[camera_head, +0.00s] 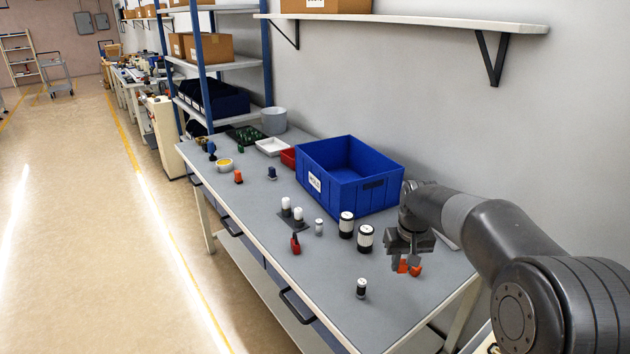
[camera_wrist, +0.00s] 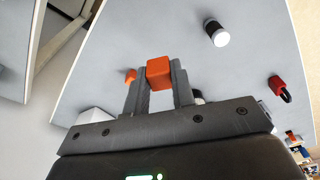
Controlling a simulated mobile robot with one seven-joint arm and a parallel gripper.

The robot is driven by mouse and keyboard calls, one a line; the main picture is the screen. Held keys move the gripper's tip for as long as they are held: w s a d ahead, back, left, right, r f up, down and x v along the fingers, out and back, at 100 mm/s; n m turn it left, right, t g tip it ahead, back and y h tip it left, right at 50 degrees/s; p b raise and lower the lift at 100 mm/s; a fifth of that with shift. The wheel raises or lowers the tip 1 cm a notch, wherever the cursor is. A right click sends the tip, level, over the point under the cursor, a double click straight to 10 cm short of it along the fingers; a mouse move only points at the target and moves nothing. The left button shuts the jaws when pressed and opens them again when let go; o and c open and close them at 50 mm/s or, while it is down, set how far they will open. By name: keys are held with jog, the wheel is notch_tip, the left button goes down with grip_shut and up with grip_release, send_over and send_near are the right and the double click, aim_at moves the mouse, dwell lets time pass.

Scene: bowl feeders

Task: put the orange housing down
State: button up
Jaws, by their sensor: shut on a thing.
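My gripper (camera_head: 403,262) is at the near right part of the grey workbench (camera_head: 330,283), pointing down. It is shut on an orange housing (camera_head: 402,267), a small block that shows between the two fingertips in the wrist view (camera_wrist: 160,73). The housing is close to the bench top; I cannot tell whether it touches it. A second orange piece (camera_head: 416,271) is just right of it in the head view. In the wrist view this piece (camera_wrist: 130,76) is partly hidden behind the left finger.
A blue bin (camera_head: 345,190) stands behind, against the wall. Two black-and-white cylinders (camera_head: 365,239) (camera_head: 346,225) stand left of my gripper. A smaller one (camera_head: 361,288) stands nearer the front edge. A red padlock (camera_head: 295,244) lies farther left. Bare bench top lies around the small cylinder.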

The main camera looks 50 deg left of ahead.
jog(key=n, duration=0.2)
send_over(354, 288)
jog(key=f, duration=1)
jog(key=shift+s+d+f, duration=0.1)
jog(key=shift+d+f, duration=0.1)
jog(key=shift+f, duration=0.05)
jog(key=o, duration=0.9)
jog(key=shift+f, duration=0.15)
jog(key=shift+o, duration=0.3)
notch_tip(354, 288, up, 12)
jog(key=d, duration=0.1)
jog(key=shift+s+d, duration=0.15)
jog(key=shift+s, duration=0.1)
